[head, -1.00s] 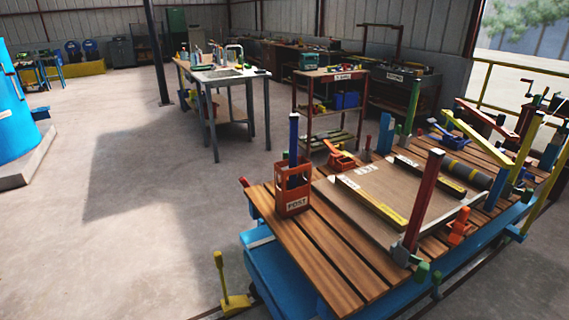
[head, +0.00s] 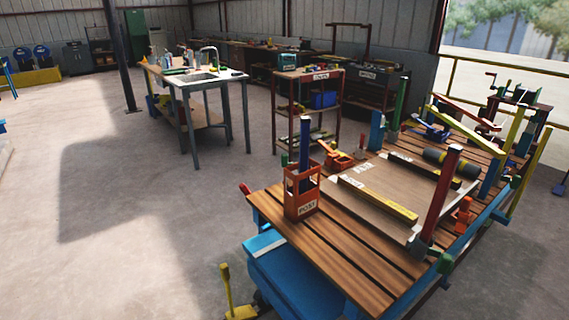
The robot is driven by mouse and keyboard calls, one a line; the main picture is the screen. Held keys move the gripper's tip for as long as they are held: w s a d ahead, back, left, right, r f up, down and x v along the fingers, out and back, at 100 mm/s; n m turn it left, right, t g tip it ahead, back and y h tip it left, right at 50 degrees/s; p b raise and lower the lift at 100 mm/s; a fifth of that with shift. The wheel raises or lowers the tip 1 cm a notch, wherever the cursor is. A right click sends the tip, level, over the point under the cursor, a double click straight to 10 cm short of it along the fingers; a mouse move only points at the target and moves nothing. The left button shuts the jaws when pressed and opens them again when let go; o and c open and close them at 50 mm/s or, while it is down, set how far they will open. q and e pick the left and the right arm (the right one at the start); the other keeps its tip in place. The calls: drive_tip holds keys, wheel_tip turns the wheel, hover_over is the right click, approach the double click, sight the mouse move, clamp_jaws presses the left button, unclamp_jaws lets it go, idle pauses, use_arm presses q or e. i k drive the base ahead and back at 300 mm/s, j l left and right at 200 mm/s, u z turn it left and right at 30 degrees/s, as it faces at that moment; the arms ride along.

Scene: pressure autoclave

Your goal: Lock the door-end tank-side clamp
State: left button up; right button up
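A slatted wooden trolley deck (head: 335,245) fills the lower right of the head view, on a blue frame. An orange clamp (head: 338,158) sits at its far edge, with its handle tilted up. A second orange clamp (head: 463,213) sits by the right edge, behind a red post (head: 440,195). A blue clamp (head: 432,130) stands farther back on the deck. I cannot tell which clamp is the door-end tank-side one, nor whether any is locked. Neither of my grippers is in view.
An orange box marked POST (head: 302,200) holds a blue post on the deck. A yellow and black bar (head: 375,199) lies on a board. A yellow lever (head: 228,290) rises from the floor at the front. Open concrete floor lies left. A sink bench (head: 208,77) stands behind.

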sight(284, 162)
drive_tip(key=i+j+z, duration=0.2)
drive_tip(key=i+j, duration=0.65)
drive_tip(key=i, duration=0.2)
drive_tip(key=z, duration=0.05)
